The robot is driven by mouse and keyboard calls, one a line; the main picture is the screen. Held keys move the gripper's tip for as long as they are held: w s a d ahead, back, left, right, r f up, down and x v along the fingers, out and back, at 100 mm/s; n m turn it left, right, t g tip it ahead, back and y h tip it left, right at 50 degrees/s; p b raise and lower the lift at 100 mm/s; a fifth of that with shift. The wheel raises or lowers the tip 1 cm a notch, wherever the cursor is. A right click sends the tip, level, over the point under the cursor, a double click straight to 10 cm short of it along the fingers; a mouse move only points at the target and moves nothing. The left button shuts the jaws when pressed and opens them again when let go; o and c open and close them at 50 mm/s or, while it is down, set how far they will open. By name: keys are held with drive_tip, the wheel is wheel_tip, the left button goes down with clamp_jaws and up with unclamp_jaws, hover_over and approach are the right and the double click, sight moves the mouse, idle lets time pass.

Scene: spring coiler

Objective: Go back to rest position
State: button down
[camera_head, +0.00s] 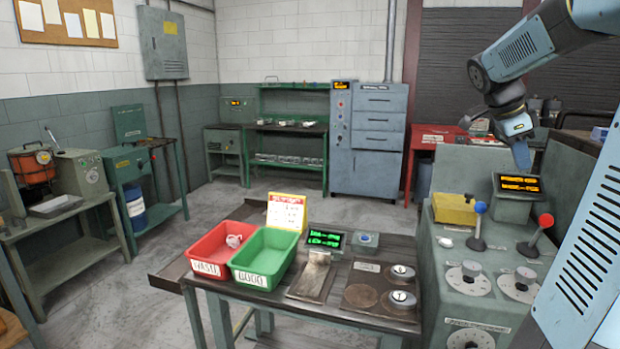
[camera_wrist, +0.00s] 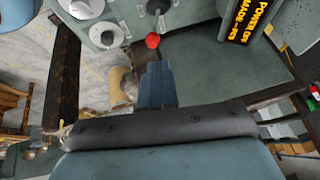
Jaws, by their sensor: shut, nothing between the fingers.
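My gripper (camera_head: 522,157) hangs at the upper right of the head view, above the green machine console (camera_head: 480,268) and close to its small display (camera_head: 519,185). The fingers are together and hold nothing. In the wrist view my gripper (camera_wrist: 157,68) points toward the console, with its fingers side by side. The red-knobbed lever (camera_wrist: 152,41) shows just beyond the fingertips there. The display (camera_wrist: 251,20) reads "POWER" and "MADE" at the upper right.
A blue-knobbed lever (camera_head: 478,222), a red-knobbed lever (camera_head: 539,232) and dials (camera_head: 468,277) stand on the console. On the front table, a red bin (camera_head: 208,270) holds a pale item beside an empty-looking green bin (camera_head: 262,278). Grey floor (camera_head: 352,207) is clear behind the table.

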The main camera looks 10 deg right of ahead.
drive_tip(key=s+a+f+n+t+y, duration=0.2)
drive_tip(key=s+a+n, duration=0.3)
drive_tip(key=a, duration=0.5)
drive_tip(key=s+a+f+n+t+y, duration=0.1)
drive_tip(key=s+a+n, duration=0.4)
drive_tip(key=a+n, duration=0.5)
drive_tip(key=s+a+f+n+t+y, duration=0.2)
drive_tip(key=s+a+f+n, duration=0.3)
drive_tip(key=a+n, duration=0.3)
drive_tip(key=shift+s+a+f+t+y, duration=0.3)
drive_tip(key=shift+a+t, duration=0.3)
drive_tip(key=shift+a, duration=0.65)
